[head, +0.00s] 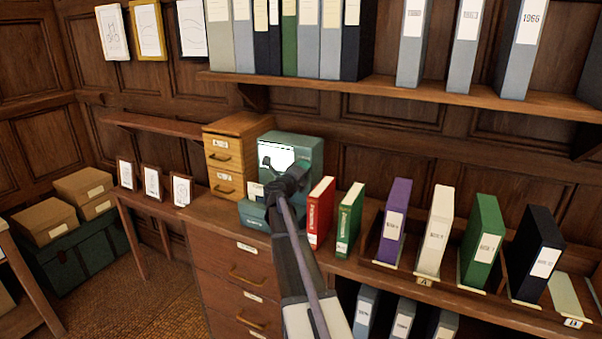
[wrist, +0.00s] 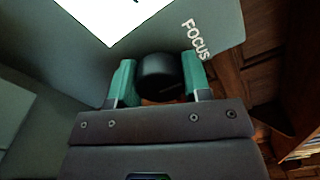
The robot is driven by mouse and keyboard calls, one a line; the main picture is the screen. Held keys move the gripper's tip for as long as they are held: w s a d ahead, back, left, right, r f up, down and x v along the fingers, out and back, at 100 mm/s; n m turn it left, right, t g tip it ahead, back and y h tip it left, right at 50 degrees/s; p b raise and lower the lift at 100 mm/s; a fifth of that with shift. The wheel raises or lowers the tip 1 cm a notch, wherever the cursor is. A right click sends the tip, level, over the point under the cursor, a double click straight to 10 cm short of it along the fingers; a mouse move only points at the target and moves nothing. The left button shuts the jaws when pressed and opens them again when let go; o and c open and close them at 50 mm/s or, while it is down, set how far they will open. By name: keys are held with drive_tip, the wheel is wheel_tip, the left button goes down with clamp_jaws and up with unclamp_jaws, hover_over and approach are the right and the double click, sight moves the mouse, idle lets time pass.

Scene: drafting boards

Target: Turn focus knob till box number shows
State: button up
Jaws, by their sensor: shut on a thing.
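The teal-grey reader machine (head: 310,152) stands on the wooden cabinet top, with a bright white screen (head: 272,156). My arm reaches up to its front, and my gripper hides part of the machine in the head view. In the wrist view, the black focus knob (wrist: 160,76) sits between the two green fingers of my gripper (wrist: 158,80), which is shut on it. The word FOCUS (wrist: 195,39) is printed beside the knob. The screen (wrist: 105,15) shows only in part at the top and looks blank white; I can make out no number on it.
A small wooden drawer unit (head: 228,150) stands left of the machine. A red binder (head: 320,212) and a green binder (head: 350,218) stand close to its right, near my arm. A shelf (head: 400,92) with binders runs above.

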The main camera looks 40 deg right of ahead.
drive_tip(key=shift+c, duration=1.3)
drive_tip(key=n, duration=0.5)
drive_tip(key=o, duration=0.9)
drive_tip(key=v, duration=0.9)
